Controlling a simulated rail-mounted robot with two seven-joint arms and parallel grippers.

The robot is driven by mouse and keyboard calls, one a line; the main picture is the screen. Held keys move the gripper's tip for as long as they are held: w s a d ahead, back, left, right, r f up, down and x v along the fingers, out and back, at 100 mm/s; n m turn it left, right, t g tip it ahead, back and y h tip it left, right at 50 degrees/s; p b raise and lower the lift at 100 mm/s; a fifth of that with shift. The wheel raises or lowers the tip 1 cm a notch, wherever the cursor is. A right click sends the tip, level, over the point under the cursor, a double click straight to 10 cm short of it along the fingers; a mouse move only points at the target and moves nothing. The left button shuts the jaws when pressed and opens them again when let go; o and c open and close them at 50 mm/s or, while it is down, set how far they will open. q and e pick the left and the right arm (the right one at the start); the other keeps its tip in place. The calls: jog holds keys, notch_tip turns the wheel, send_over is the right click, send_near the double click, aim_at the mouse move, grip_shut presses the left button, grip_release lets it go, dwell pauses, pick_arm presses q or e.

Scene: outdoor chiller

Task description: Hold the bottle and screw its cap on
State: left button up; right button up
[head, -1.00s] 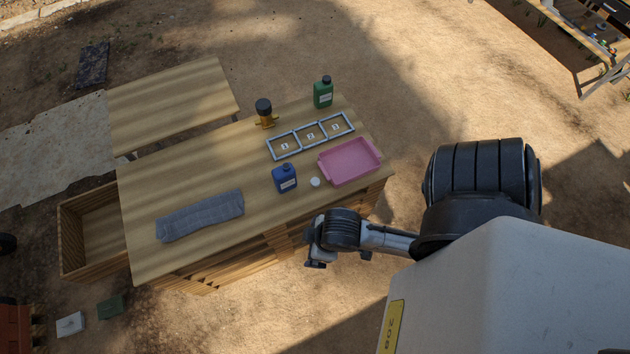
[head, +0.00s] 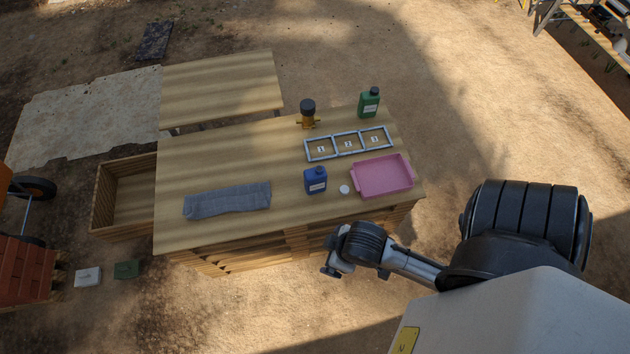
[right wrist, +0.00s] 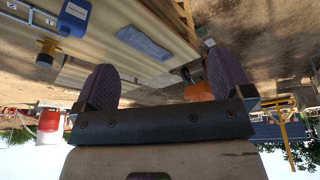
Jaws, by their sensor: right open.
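A blue bottle (head: 315,181) with a white label stands upright near the front edge of the wooden table (head: 235,230). A small white round disc, apparently the cap (head: 344,189), lies on the table just right of it. Whether the bottle's mouth is bare is too small to tell. My right gripper (head: 332,264) hangs in front of the table's front edge, apart from the bottle and disc. In the right wrist view its two purple fingers (right wrist: 165,84) are spread with nothing between them; the blue bottle (right wrist: 73,17) shows at upper left. My left gripper is out of view.
A pink tray (head: 412,180) lies right of the disc. Behind are a numbered three-part frame (head: 334,147), a green bottle (head: 369,104) and a black-topped amber object (head: 308,115). A grey cloth (head: 227,199) lies left. The table between cloth and blue bottle is clear.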

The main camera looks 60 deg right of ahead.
jog(key=shift+d, duration=0.1)
jog(key=c, duration=0.9)
